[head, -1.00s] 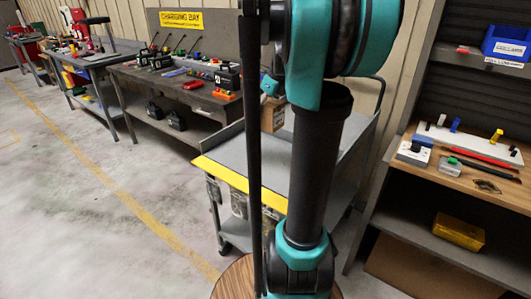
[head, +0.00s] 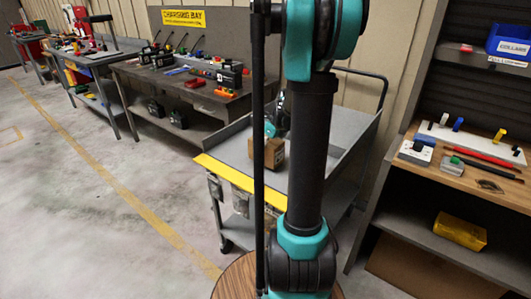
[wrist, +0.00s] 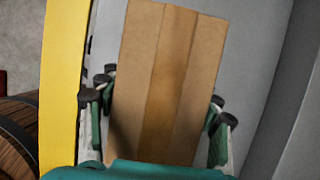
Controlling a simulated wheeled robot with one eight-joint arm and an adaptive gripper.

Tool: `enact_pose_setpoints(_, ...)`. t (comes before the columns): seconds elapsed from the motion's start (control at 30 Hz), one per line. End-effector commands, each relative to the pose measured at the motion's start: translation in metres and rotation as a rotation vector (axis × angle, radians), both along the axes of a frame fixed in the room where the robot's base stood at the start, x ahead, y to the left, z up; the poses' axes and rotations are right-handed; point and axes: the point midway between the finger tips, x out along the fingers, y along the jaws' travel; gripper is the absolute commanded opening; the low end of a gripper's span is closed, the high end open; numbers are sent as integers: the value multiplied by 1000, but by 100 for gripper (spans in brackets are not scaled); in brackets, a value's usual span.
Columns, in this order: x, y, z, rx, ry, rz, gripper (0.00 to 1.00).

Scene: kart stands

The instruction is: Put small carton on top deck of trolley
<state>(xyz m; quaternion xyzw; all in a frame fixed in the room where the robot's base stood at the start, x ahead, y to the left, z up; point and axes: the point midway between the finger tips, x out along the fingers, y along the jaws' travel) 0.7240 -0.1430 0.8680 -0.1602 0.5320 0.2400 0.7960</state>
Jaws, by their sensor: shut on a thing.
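The small carton (head: 269,153) is a brown box, low over the left part of the trolley's grey top deck (head: 234,149) in the head view. I cannot tell whether its bottom touches the deck. In the wrist view the carton (wrist: 168,80) fills the middle, with a darker tape band along it. My gripper (wrist: 160,100) has its fingers on both sides of the carton and is shut on it. In the head view my gripper (head: 271,128) is partly hidden behind my arm. The trolley has a yellow front edge (head: 228,174), also seen in the wrist view (wrist: 62,80).
A shelf unit (head: 478,188) with tools, a blue bin (head: 510,40) and a yellow box (head: 460,231) stands to the right. The charging bay bench (head: 180,85) stands behind left. A round wooden top (head: 236,280) is in front. The left floor is clear.

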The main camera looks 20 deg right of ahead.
Motion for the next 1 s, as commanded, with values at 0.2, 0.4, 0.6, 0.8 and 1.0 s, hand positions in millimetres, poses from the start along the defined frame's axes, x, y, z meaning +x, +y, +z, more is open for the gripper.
enact_pose_setpoints(0.2, 0, 0, -14, 1, -1, 0, 17)
enact_pose_setpoints(0.4, 0, 0, -14, 0, 0, 0, 17)
enact_pose_setpoints(0.6, 0, 0, -16, 0, 0, 0, 74)
enact_pose_setpoints(0.8, 0, 0, -16, 0, 0, 0, 85)
enact_pose_setpoints(1.0, 0, 0, -16, 0, 0, 0, 85)
